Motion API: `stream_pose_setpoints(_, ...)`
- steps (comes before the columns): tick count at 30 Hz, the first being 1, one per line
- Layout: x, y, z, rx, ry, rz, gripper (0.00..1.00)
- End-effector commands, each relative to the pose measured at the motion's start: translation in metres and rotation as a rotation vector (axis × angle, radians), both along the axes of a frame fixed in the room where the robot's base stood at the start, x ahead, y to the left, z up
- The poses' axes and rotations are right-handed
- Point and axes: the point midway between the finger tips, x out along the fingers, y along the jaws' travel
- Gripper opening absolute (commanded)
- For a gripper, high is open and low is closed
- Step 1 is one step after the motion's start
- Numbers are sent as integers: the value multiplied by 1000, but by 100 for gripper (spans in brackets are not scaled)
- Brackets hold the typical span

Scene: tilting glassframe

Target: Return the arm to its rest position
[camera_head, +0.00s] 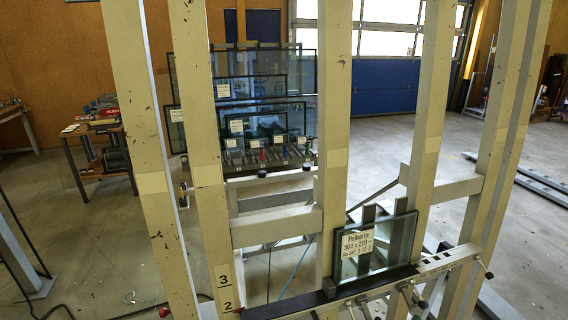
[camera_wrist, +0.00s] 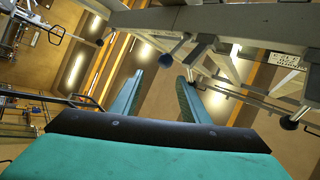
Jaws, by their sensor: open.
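My gripper (camera_wrist: 160,76) shows in the wrist view with its two teal fingers spread apart and nothing between them. Its dark palm bar and a green surface fill the bottom of that view. Cream metal beams and dark round knobs of the frame appear above and to the right of the fingers; how far away they are is hard to tell. In the head view, neither my arm nor my gripper shows. The tilting frame (camera_head: 334,130) stands there with several cream uprights. A small labelled glass pane (camera_head: 398,240) sits upright on its lower rail.
Behind the frame is a rack with several larger labelled glass panes (camera_head: 297,70). A small table (camera_head: 95,172) with items stands at the left. Knobs and handles (camera_head: 410,296) stick out from the lower rail. Open concrete floor (camera_head: 450,235) lies at the right, with metal beams on it.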

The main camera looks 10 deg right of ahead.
Motion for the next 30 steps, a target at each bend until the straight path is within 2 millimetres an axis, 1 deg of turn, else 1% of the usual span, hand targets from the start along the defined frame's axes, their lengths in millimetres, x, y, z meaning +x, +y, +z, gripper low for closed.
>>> stream_pose_setpoints(1,-5,-2,-4,-6,20,8,42)
stream_pose_setpoints(5,-11,-1,-18,-17,88,55,42)
stream_pose_setpoints(8,-17,2,-32,-25,155,104,42)
stream_pose_setpoints(11,-21,10,-50,-33,240,165,42)
stream_pose_setpoints(14,-29,21,-74,-40,352,240,42)
stream_pose_setpoints(17,-44,33,-104,-44,502,320,42)
stream_pose_setpoints(18,-52,38,-117,-44,569,349,42)
stream_pose_setpoints(20,-66,44,-136,-42,667,385,42)
stream_pose_setpoints(21,-76,48,-148,-41,731,405,42)
stream_pose_setpoints(23,-91,54,-165,-38,826,430,42)
stream_pose_setpoints(24,-102,58,-176,-38,889,442,42)
stream_pose_setpoints(27,-130,69,-199,-42,1037,464,42)
stream_pose_setpoints(30,-158,78,-216,-52,1173,468,42)
